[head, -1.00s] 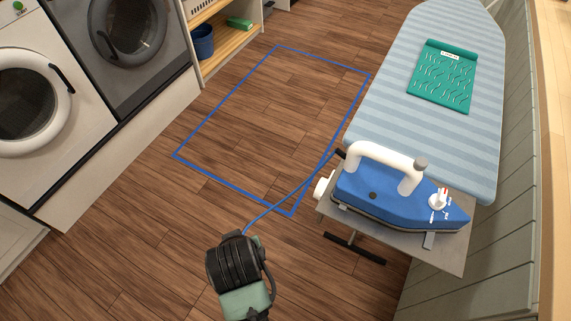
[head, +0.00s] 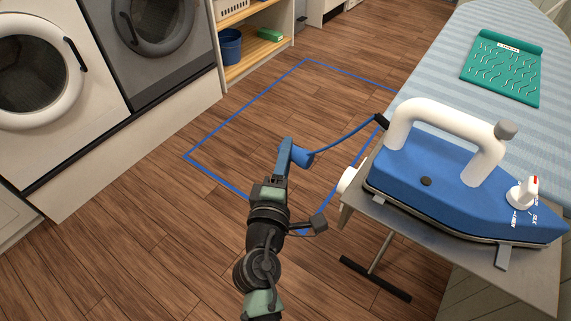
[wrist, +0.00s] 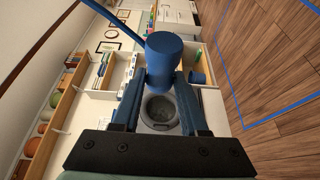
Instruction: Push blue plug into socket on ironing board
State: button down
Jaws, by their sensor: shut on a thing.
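My gripper (head: 290,153) is shut on the blue plug (head: 303,157), left of the iron. In the wrist view the plug (wrist: 164,58) sits between the fingertips (wrist: 160,78). A blue cord (head: 345,135) runs from the plug to the black sleeve at the rear of the blue iron. The white socket (head: 347,180) is on the left edge of the ironing board's metal rest (head: 385,212). The plug is apart from the socket, to its left and above it in the picture. The socket's face is turned away from the head view, and the wrist view does not show it.
The blue-and-white iron (head: 450,170) stands on the metal rest. The striped ironing board (head: 430,75) carries a green patterned mat (head: 503,68). Washing machines (head: 40,80) and a wooden shelf (head: 255,60) stand at the left and back. The floor inside the blue outline (head: 240,120) is clear.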

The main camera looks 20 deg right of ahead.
aim_at(303, 165)
jog(key=shift+s+d+r+p, duration=0.1)
jog(key=shift+s+d+p, duration=0.45)
jog(key=shift+s, duration=0.25)
jog(key=shift+s+d+r+p, duration=0.1)
jog(key=shift+s+d+p, duration=0.25)
jog(key=shift+s+d, duration=0.35)
jog(key=shift+s+d+f, duration=0.1)
jog(key=shift+s+d, duration=0.45)
jog(key=shift+s, duration=0.25)
jog(key=shift+s+d+p, duration=0.4)
jog(key=shift+s+d, duration=0.45)
jog(key=shift+s, duration=0.3)
jog(key=shift+s+d+f, duration=0.15)
jog(key=shift+s+d, duration=0.1)
jog(key=shift+d, duration=0.05)
dwell(0.3)
jog(key=shift+c, duration=2.1)
grip_release()
jog(key=shift+s, duration=0.1)
jog(key=shift+o, duration=0.3)
jog(key=shift+a, duration=0.1)
jog(key=shift+o, duration=0.2)
